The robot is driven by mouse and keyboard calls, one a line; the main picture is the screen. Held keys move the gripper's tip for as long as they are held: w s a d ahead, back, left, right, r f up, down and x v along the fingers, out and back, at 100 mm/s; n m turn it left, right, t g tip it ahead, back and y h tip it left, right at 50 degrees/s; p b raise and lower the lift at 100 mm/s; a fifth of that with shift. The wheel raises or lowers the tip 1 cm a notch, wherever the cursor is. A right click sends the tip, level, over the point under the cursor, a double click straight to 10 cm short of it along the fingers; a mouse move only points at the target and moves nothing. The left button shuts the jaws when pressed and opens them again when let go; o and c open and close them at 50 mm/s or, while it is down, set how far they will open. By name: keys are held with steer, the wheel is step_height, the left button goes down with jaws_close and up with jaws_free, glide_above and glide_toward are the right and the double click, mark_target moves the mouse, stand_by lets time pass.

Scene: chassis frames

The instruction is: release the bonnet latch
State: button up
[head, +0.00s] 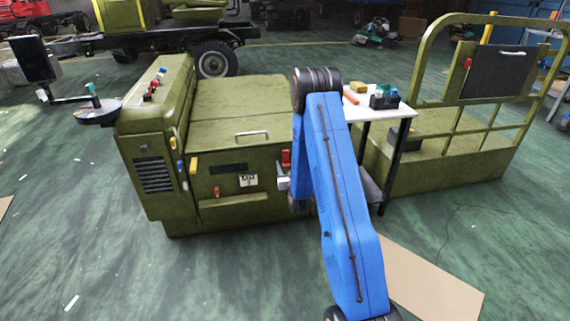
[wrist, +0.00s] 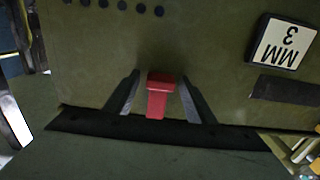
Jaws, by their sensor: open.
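The bonnet latch is a small red lever on the olive front panel of the vehicle. It shows in the wrist view (wrist: 157,100) near the centre, and in the head view (head: 286,158) just left of my blue arm. My gripper (wrist: 159,78) is open, with one dark finger on each side of the red latch and a gap on both sides. In the head view the gripper is mostly hidden behind my arm. The olive bonnet (head: 235,103) lies closed on top, with a pale handle (head: 251,134).
A small table (head: 395,111) with loose items stands close to the right of my arm. A railed olive platform (head: 455,168) lies beyond it. The floor in front is mostly clear.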

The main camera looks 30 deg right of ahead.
steer(key=shift+c, duration=0.3)
jaws_close()
